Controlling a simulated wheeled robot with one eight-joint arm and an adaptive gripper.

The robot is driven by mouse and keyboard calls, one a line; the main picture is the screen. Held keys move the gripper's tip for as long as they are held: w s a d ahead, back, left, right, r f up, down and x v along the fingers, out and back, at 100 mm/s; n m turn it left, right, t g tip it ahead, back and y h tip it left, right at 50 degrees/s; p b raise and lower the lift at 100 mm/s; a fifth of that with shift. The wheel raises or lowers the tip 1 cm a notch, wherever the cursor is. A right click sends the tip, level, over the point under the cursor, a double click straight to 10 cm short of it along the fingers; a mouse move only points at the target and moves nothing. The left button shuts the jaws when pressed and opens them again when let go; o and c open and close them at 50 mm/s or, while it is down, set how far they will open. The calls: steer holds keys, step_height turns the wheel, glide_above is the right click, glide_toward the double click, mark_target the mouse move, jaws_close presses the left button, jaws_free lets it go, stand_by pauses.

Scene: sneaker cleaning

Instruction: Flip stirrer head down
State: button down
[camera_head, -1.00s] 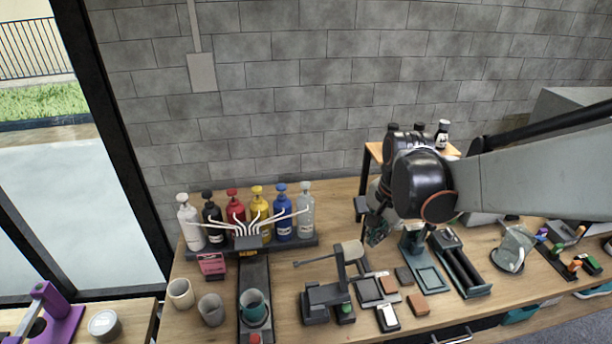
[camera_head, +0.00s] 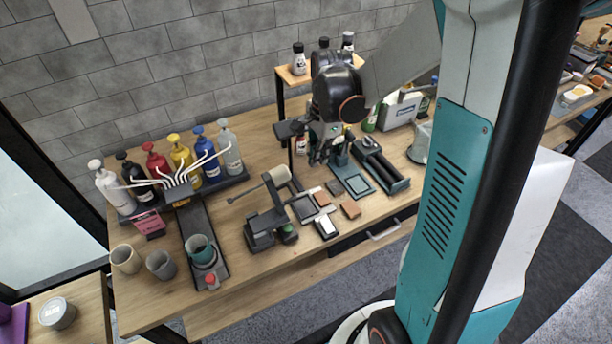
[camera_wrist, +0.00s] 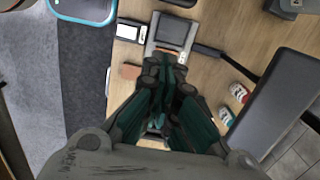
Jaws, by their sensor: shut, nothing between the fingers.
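The stirrer (camera_head: 262,229) stands on the wooden bench in the head view, a dark base with a post. Its pale cylindrical head (camera_head: 275,177) is up on the post, with a thin rod lying nearly level and pointing to the left, clear of the cup. A green button (camera_head: 289,233) is on its base. My gripper (camera_head: 317,160) hangs behind and to the right of the stirrer, apart from it. In the wrist view my gripper (camera_wrist: 165,75) has its fingers together, with nothing between them. I cannot make out the stirrer head in the wrist view.
A dark rack (camera_head: 185,195) of several coloured pump bottles stands left of the stirrer. A teal cup (camera_head: 201,250) sits on a dark track. Flat pads and a brown block (camera_head: 350,210) lie right of the stirrer. A small raised shelf (camera_head: 293,76) with bottles stands near my arm.

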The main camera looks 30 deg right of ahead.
steer(key=a+f+b, duration=0.2)
steer(key=a+f, duration=0.2)
steer(key=f, duration=0.4)
steer(key=shift+a, duration=0.25)
stand_by(0.4)
